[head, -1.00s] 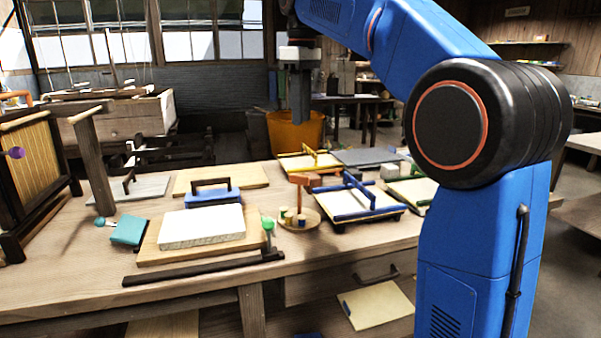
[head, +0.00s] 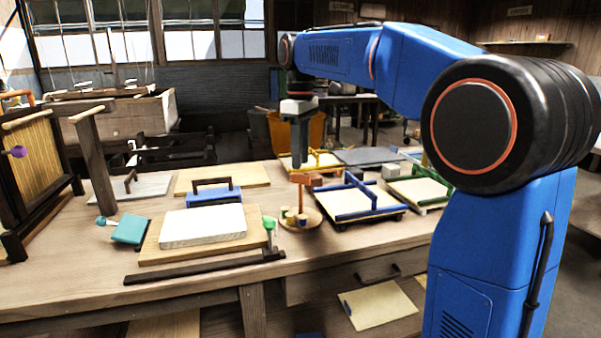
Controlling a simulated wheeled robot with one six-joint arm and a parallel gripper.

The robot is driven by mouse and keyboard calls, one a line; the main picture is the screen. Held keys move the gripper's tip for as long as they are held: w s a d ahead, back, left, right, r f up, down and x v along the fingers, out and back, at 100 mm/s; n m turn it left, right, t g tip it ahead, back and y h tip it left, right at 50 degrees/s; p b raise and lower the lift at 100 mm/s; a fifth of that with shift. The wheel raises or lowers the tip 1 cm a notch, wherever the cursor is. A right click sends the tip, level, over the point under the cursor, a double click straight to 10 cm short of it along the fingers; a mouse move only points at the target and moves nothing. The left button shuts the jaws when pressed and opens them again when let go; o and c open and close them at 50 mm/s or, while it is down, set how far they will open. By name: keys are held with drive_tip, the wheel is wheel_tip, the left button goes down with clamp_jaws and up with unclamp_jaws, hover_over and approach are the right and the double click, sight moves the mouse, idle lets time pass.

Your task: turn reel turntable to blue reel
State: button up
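The reel turntable (head: 312,224) is a small round wooden disc on the bench, with a few small reels standing on it. One reel at its front looks blue (head: 302,220); a tan reel (head: 290,217) stands left of it. An upright post with an orange-brown crossbar handle (head: 300,179) rises at the turntable. My gripper (head: 299,163) points straight down just above this handle, its tips close to the bar. Whether they touch it cannot be told. The fingers are seen edge-on, so their opening is hidden.
A blue-barred frame (head: 365,200) lies right of the turntable, with yellow (head: 318,163) and green (head: 425,190) ones beyond. A green-knobbed lever (head: 268,225) stands close left, beside a white slab (head: 203,226) on a board. A dark bar runs along the front edge.

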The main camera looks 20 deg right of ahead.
hover_over(301, 198)
drive_tip(key=shift+w+f, duration=0.15)
drive_tip(key=shift+f, duration=1.1)
drive_tip(key=shift+w+f, duration=0.15)
drive_tip(key=shift+f, duration=1.1)
drive_tip(key=shift+c, duration=0.3)
clamp_jaws()
